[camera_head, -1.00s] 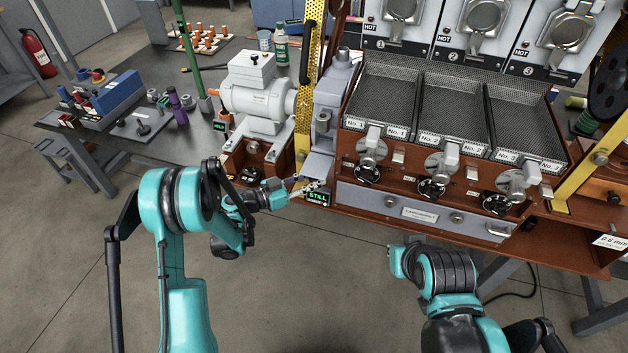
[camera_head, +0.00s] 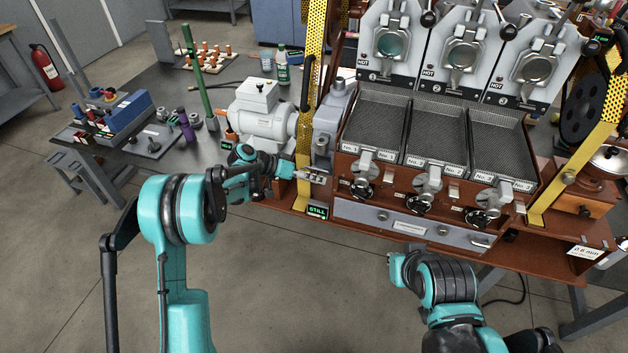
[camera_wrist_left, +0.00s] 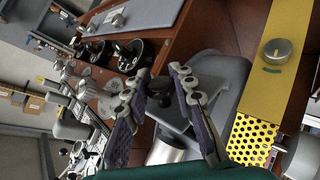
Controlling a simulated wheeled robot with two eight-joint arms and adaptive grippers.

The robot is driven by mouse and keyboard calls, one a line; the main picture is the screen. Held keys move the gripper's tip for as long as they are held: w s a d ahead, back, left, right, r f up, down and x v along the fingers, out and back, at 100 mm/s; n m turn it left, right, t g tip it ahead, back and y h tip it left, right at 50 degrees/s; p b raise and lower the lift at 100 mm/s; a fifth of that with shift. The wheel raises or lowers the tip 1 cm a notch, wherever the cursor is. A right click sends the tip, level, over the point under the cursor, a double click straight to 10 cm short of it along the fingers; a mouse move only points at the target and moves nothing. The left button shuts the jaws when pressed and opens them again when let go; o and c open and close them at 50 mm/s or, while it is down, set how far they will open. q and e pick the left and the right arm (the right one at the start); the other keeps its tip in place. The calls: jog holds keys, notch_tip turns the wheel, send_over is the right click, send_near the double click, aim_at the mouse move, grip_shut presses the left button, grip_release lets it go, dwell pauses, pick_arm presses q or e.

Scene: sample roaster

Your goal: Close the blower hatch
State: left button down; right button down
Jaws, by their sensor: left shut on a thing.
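The grey blower housing (camera_head: 328,122) stands at the left end of the brown roaster, beside the yellow perforated guard. My left gripper (camera_head: 318,177) is at the foot of this housing, above the green "STILL" display (camera_head: 317,211). In the left wrist view its fingers (camera_wrist_left: 160,92) close around a small dark knob (camera_wrist_left: 160,88) in front of a grey panel (camera_wrist_left: 215,80), which I take for the blower hatch. How far the hatch stands open I cannot tell. My right gripper is out of view; only my right arm shows.
A yellow guard (camera_head: 309,80) rises close beside my left gripper. A pale motor (camera_head: 262,122) stands left of it. Three cooling trays (camera_head: 375,115) and their knobs (camera_head: 362,188) lie to the right. The floor in front is clear.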

pick_arm(q)
jog(key=shift+w+d+r+n+g+y+p, duration=0.25)
jog(key=shift+w+r+n+g+y+p, duration=0.15)
jog(key=shift+w+r+n+g+p, duration=0.45)
jog(key=shift+w+d+r+g+y+p, duration=0.15)
jog(key=shift+w+r+g+y+p, duration=0.25)
jog(key=shift+g, duration=0.45)
jog(key=shift+w+d+r, duration=0.15)
jog(key=shift+w+r, duration=0.15)
jog(key=shift+w, duration=0.2)
jog(key=c, duration=1.3)
grip_release()
jog(key=shift+o, duration=0.2)
jog(key=v, duration=1.2)
